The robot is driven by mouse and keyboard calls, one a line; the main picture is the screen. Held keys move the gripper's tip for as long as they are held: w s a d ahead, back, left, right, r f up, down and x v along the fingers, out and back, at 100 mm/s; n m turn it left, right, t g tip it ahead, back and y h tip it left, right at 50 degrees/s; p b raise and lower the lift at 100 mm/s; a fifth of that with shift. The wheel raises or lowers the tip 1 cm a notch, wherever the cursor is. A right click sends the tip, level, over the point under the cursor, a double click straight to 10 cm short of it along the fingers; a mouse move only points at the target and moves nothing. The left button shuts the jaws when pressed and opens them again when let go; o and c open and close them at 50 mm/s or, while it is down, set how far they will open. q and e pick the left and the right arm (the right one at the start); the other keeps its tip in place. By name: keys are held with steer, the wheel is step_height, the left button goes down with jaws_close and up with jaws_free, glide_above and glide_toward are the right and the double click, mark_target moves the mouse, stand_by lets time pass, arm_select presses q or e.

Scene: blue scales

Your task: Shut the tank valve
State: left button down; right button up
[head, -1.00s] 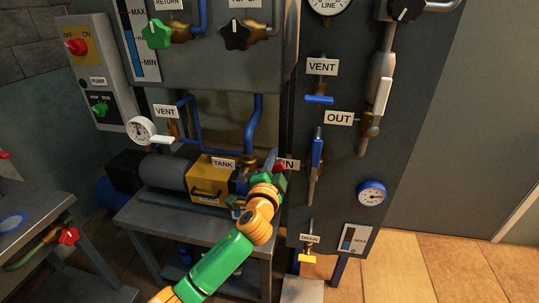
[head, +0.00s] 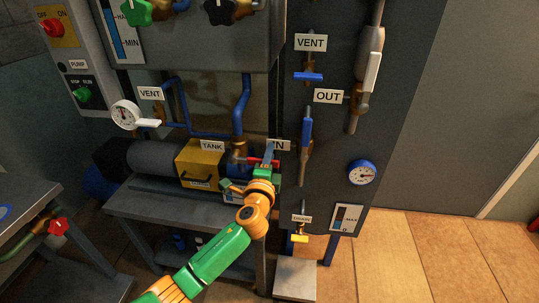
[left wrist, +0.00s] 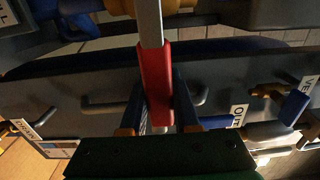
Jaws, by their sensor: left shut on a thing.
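The tank valve's red lever (head: 256,161) shows beside the TANK label (head: 212,146), just above the pump bench. In the left wrist view the red grip (left wrist: 156,85) sits between two blue fingers, with a bare grey metal bar running on beyond it. My left gripper (head: 269,158) is shut on this red lever; its fingers (left wrist: 160,105) lie on either side of the grip. My wrist and gripper partly hide the valve and its lever. My right gripper is not in view.
The panel with the blue OUT-side lever (head: 306,130) and the blue VENT lever (head: 308,77) stands close right of my gripper. The yellow pump box (head: 201,163) is just left. A yellow DRAIN handle (head: 299,238) is below right. Open floor lies to the right.

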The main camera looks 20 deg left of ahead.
arm_select(q)
steer(key=shift+f, duration=0.2)
steer(key=c, duration=0.6)
jaws_free()
steer(key=shift+c, duration=0.2)
steer(key=shift+r, duration=0.1)
steer(key=v, duration=0.7)
steer(key=shift+s, duration=0.1)
